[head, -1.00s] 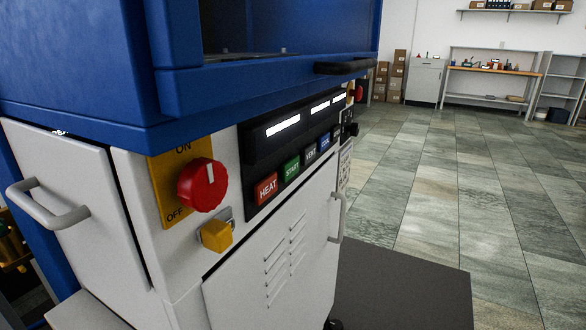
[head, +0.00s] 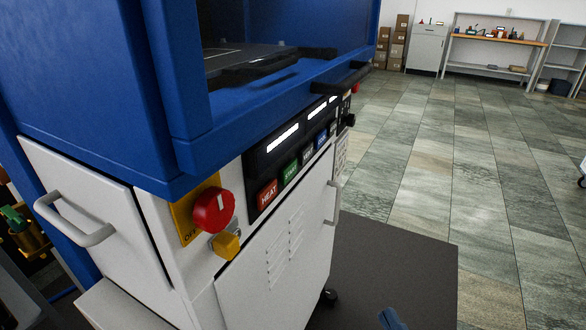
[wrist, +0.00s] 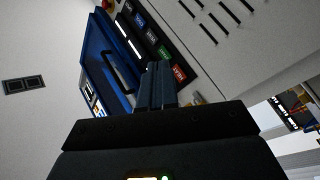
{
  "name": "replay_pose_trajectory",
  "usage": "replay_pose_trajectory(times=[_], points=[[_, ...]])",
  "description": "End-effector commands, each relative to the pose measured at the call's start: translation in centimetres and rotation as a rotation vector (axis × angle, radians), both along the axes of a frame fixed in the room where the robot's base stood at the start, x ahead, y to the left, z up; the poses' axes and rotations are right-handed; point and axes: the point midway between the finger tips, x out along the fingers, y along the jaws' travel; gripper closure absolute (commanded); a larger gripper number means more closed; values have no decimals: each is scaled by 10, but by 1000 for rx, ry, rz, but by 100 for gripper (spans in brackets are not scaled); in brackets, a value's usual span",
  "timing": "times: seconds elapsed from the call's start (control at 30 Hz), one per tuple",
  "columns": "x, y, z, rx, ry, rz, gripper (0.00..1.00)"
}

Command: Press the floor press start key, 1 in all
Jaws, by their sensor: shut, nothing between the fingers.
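The floor press (head: 300,215) is a white cabinet under a blue upper body. Its panel holds a row of coloured keys below lit displays. In the wrist view the picture is turned, and the green key (wrist: 163,52) shows beyond the fingertips, near the red key (wrist: 179,73). My gripper (wrist: 159,66) is shut and empty, its fingers pointing toward the panel. The gap to the keys is hard to judge.
A red rotary knob (head: 213,209) and a yellow padlock (head: 225,244) stick out left of the keys. A black handle (head: 340,78) and the blue body overhang the panel.

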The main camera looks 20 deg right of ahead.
Motion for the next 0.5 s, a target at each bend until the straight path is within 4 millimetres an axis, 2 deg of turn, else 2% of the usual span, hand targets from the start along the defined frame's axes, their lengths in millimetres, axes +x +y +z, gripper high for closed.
replay_pose_trajectory(times=[0.03, 0.3, 0.5], points=[[18, -1, 14, -38, -29, -5, 100], [101, -7, 65, -250, -163, -41, 100], [149, -10, 101, -373, -239, -73, 100]])
